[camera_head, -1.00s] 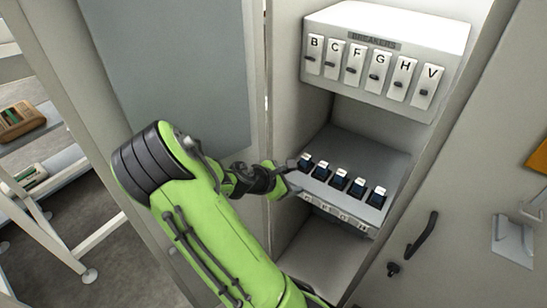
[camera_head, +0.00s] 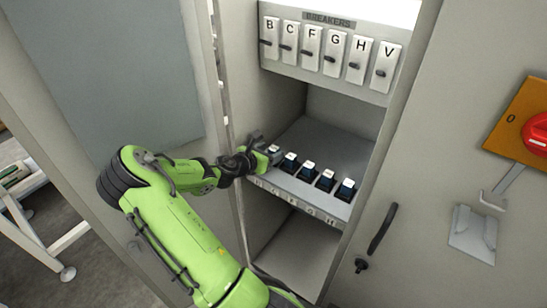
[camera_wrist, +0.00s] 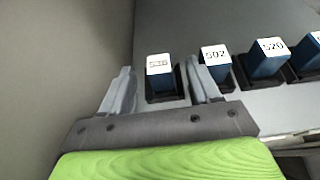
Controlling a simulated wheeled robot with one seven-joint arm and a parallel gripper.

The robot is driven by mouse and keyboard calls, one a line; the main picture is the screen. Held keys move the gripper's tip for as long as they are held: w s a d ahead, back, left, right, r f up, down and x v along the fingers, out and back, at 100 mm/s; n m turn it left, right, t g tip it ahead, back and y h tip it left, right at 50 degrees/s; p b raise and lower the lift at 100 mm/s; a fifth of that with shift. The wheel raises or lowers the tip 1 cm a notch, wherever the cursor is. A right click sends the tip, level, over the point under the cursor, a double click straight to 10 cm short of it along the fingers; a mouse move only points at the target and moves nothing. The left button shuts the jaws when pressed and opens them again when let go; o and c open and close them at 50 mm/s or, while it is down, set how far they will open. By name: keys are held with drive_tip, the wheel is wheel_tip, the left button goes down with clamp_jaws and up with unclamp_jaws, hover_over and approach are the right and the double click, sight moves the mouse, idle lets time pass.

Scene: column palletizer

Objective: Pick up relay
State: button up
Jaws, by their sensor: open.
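Several dark blue relays with white labelled tops stand in a row of black sockets on the cabinet shelf (camera_head: 335,135). The leftmost relay (camera_wrist: 160,68) has a number too blurred to read surely; it also shows in the head view (camera_head: 274,150). My gripper (camera_wrist: 159,72) is open, with one finger on each side of this relay and gaps visible between. Its right finger lies between this relay and the relay marked 502 (camera_wrist: 215,58). The relay marked 520 (camera_wrist: 268,58) stands farther right. In the head view, my gripper partly hides the leftmost relay.
The cabinet's left wall (camera_wrist: 75,60) is close to my gripper's left side. A breaker panel (camera_head: 325,50) with several lettered switches hangs above the shelf. The cabinet door (camera_head: 100,70) stands open at left. A dark handle (camera_head: 382,229) is on the panel at right.

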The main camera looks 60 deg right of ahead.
sight(277, 148)
drive_tip(key=b+x, duration=0.1)
drive_tip(key=x, duration=0.4)
drive_tip(key=shift+b, duration=0.35)
drive_tip(key=c, duration=1.1)
drive_tip(key=shift+o, duration=0.2)
wheel_tip(277, 148, up, 4)
drive_tip(key=p, duration=0.2)
drive_tip(key=shift+r+p, duration=0.25)
drive_tip(key=shift+p, duration=0.05)
drive_tip(key=w+a+p, duration=0.2)
drive_tip(key=w+a, duration=0.1)
drive_tip(key=a, duration=1.5)
drive_tip(key=shift+f, duration=0.45)
